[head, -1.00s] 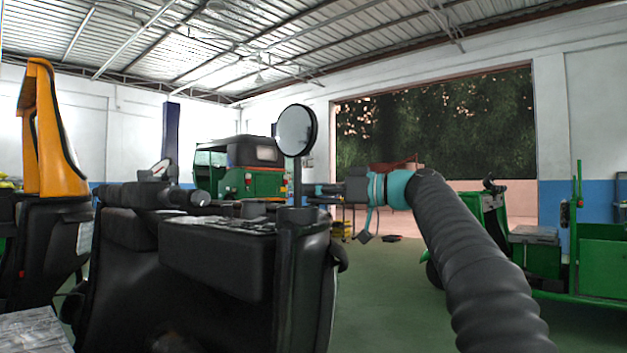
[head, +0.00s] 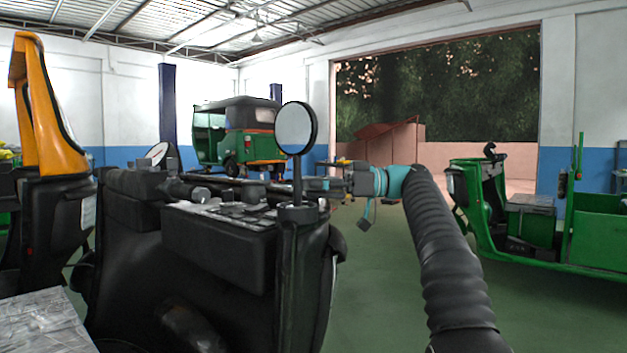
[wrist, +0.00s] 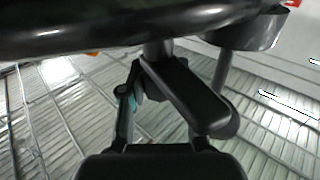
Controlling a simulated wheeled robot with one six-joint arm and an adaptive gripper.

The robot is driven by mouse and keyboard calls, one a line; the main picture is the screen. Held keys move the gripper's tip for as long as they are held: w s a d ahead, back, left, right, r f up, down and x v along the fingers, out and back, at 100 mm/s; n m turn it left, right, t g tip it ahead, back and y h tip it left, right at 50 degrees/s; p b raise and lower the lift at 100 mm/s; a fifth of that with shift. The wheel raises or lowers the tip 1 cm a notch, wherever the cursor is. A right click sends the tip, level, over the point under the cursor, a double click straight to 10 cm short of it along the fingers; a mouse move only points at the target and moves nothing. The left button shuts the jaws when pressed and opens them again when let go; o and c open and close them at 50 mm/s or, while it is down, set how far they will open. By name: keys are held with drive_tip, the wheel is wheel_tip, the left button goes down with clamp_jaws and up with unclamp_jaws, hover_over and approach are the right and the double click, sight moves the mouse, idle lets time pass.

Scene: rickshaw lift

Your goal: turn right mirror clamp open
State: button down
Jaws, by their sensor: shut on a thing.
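The round right mirror (head: 297,128) stands upright on a thin stem above the dark dashboard of the near rickshaw. Its black base (head: 297,213) sits at the dashboard's right corner. My gripper (head: 330,184) reaches in from the right, just behind the stem, with teal parts at its wrist. In the wrist view my gripper (wrist: 146,75) is shut on a small dark part just below a thick black bar (wrist: 120,28). I take this part to be the mirror clamp (wrist: 158,48). The fingers hide most of it, so its turn angle cannot be told.
A yellow-orange rickshaw panel (head: 50,110) stands at the left. A green rickshaw (head: 235,135) is parked behind, and another green vehicle (head: 530,215) is at the right. The green floor (head: 390,290) around my arm is mostly clear.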

idle(0.3)
drive_tip(key=c, duration=0.8)
unclamp_jaws()
drive_tip(key=shift+s+f+m+t+b, duration=0.15)
drive_tip(key=shift+m+t+b, duration=0.15)
drive_tip(key=shift+t+b, duration=0.3)
